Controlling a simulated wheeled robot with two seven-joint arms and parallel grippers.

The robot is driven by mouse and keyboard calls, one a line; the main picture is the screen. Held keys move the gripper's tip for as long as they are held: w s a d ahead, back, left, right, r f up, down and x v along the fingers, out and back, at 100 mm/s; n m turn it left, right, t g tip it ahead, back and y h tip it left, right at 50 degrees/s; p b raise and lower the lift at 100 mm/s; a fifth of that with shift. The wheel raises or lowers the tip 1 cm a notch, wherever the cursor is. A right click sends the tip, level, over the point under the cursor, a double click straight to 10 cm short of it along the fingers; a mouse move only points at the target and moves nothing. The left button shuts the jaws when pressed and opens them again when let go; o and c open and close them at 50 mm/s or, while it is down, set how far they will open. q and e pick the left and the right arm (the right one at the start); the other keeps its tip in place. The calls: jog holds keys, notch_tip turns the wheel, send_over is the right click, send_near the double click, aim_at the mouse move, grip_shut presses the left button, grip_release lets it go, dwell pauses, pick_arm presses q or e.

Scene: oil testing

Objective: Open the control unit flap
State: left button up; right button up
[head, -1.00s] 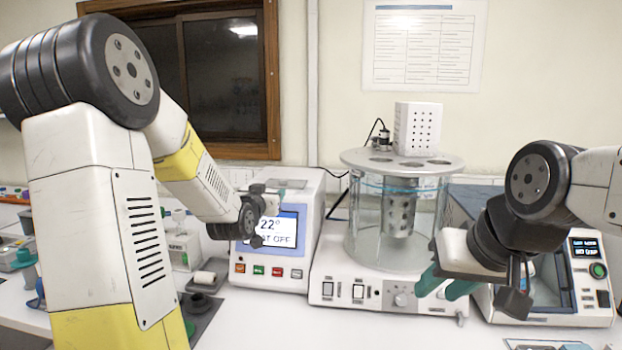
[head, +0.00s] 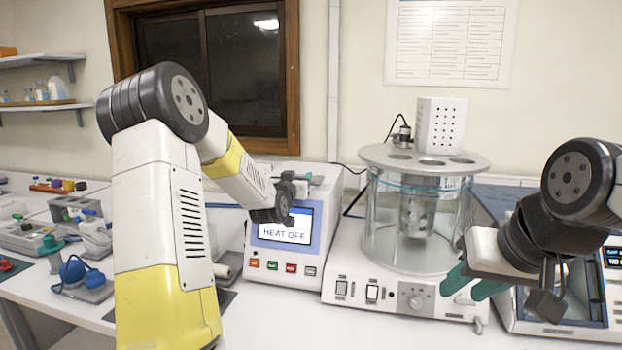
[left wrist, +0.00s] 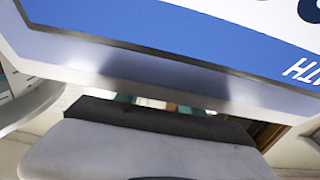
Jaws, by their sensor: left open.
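The control unit (head: 318,250) is a white box with a blue-framed screen (head: 304,227) reading HEAT OFF and a row of small buttons below. It stands on the bench in the head view. My left gripper (head: 305,179) is open at the unit's upper front, just above the screen. My wrist hides part of the screen and top edge, and I cannot make out the flap or whether the gripper touches it. In the left wrist view the blue-and-white screen (left wrist: 190,35) fills the top, very close. My right gripper (head: 472,285) seems open and empty, before the glass bath.
A round glass bath (head: 405,225) on a white base with switches and a knob stands right of the unit. Another instrument (head: 590,315) is at far right. Small lab items, including a blue bulb (head: 73,270), lie on the left bench. My left arm crosses before the bench.

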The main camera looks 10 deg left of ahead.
pick_arm(q)
grip_shut()
dwell(1.4)
